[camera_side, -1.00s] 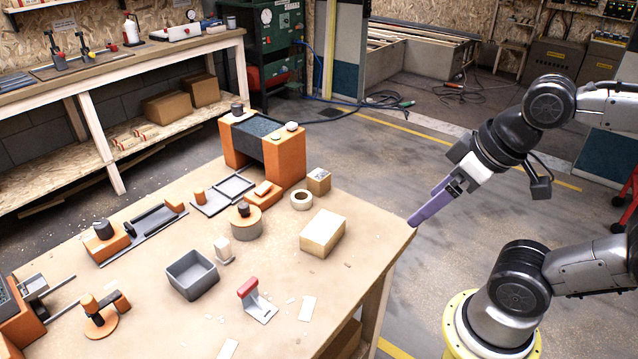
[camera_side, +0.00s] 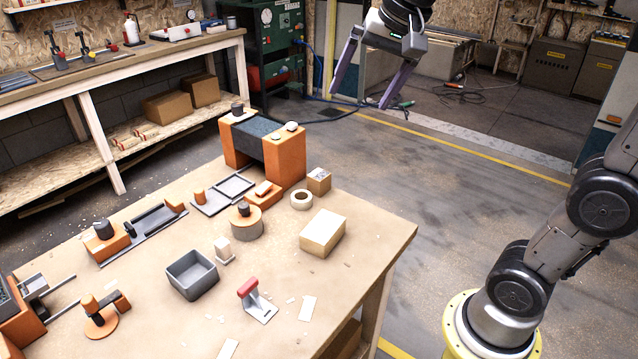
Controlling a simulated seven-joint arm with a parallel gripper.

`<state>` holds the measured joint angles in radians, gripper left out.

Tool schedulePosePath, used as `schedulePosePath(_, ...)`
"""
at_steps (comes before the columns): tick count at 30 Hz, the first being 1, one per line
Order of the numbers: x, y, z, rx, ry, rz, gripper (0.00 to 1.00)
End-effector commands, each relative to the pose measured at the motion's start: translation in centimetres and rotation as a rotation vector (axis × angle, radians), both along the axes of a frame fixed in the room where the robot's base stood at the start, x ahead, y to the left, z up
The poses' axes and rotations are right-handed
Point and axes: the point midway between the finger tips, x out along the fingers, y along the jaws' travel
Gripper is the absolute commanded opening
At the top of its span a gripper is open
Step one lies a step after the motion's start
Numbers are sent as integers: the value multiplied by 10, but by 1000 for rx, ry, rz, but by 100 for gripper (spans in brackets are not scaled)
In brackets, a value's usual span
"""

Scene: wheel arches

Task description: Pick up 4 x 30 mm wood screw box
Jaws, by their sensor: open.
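A small brown cardboard box (camera_side: 319,181) with a marked top stands near the back right edge of the table. It looks like the screw box, but its print is too small to read. My gripper (camera_side: 360,98) is open and empty, its two purple fingers spread wide and pointing down. In the picture it is above and slightly right of the small box, well apart from it.
A white tape roll (camera_side: 301,200) is just left of the small box, and a pale block (camera_side: 322,233) is in front. An orange-ended machine (camera_side: 263,146) rises behind left. A grey bin (camera_side: 191,274) and red-handled tool (camera_side: 256,301) stand nearer on the table (camera_side: 372,246).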

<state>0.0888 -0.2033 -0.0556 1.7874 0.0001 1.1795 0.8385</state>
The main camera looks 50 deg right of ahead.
Motion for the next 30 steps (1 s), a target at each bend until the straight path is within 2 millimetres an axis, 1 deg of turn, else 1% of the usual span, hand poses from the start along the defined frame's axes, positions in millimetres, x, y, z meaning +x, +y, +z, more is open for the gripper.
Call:
schedulePosePath(1,22,-7,0,18,18,-52,98)
schedulePosePath(5,71,-26,-4,64,58,-183,98)
schedulePosePath(6,85,-32,-8,76,70,-221,98)
schedulePosePath(8,106,-42,-15,94,89,-277,98)
schedulePosePath(9,120,-50,-21,103,102,-311,98)
schedulePosePath(11,141,-61,-33,118,123,-362,98)
schedulePosePath(12,153,-69,-43,126,139,-394,98)
schedulePosePath(14,171,-81,-58,137,159,-437,98)
schedulePosePath(15,183,-90,-70,143,175,-467,98)
schedulePosePath(17,198,-103,-90,152,199,-503,98)
schedulePosePath(18,208,-112,-104,156,217,-526,98)
schedulePosePath(20,221,-125,-128,160,242,-551,98)
schedulePosePath(21,227,-133,-144,162,260,-564,98)
schedulePosePath(24,239,-152,-183,166,303,-589,98)
schedulePosePath(27,241,-165,-218,170,349,-610,98)
schedulePosePath(30,237,-171,-242,174,389,-624,98)
